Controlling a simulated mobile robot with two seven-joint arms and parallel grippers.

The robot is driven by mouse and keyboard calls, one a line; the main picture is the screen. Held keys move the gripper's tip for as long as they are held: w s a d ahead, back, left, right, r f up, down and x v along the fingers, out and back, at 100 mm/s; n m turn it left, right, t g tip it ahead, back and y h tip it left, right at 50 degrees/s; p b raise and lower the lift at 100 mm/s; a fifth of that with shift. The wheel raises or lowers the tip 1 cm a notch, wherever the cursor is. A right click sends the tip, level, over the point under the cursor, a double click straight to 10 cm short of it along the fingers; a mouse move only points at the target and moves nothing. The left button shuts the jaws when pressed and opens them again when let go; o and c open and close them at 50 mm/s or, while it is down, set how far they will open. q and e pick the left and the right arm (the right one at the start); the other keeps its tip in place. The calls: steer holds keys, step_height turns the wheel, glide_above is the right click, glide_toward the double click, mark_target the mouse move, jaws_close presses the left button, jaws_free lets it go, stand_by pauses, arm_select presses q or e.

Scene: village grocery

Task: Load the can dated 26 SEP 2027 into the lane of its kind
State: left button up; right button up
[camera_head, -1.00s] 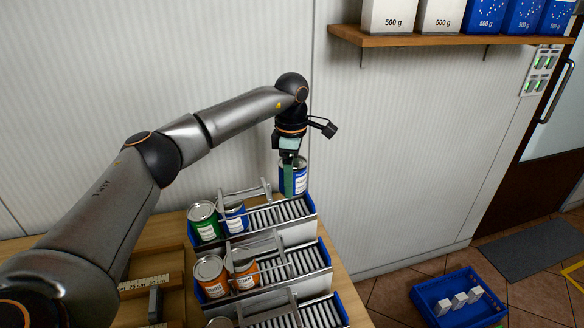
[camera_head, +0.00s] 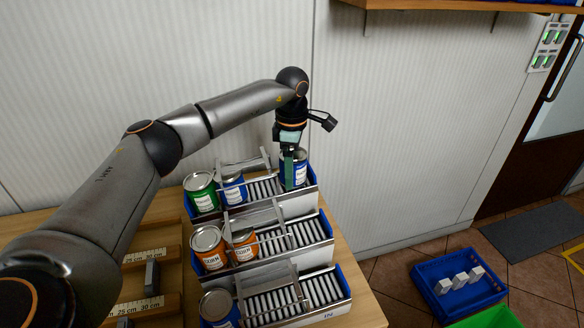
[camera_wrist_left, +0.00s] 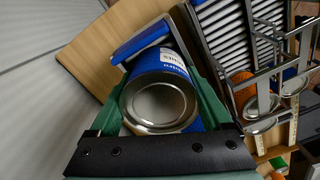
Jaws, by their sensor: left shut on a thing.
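My left gripper (camera_head: 290,170) points down and is shut on a blue can (camera_head: 301,172) with a white label. The can is upright at the right end of the back lane (camera_head: 308,197), low between its sides; I cannot tell whether it touches the rollers. In the left wrist view the blue can (camera_wrist_left: 160,100) shows its metal top between the green fingers. No date is readable. A green can (camera_head: 202,193) and another blue can (camera_head: 234,188) stand at the back lane's left end. Orange cans (camera_head: 208,247) stand in the middle lane. My right gripper is not in view.
The front lane (camera_head: 325,296) has a blue can (camera_head: 217,308) at its left end. Metal guide frames stand over the lanes. A wall is close behind the rack. A blue crate (camera_head: 428,284) with several pale blocks and a green crate (camera_head: 490,318) are on the floor.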

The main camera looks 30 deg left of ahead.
arm_select(q)
steer(key=o, duration=1.4)
steer(key=shift+o, duration=0.2)
step_height(320, 180, up, 13)
steer(key=shift+f+b, duration=0.15)
steer(key=shift+b, duration=0.2)
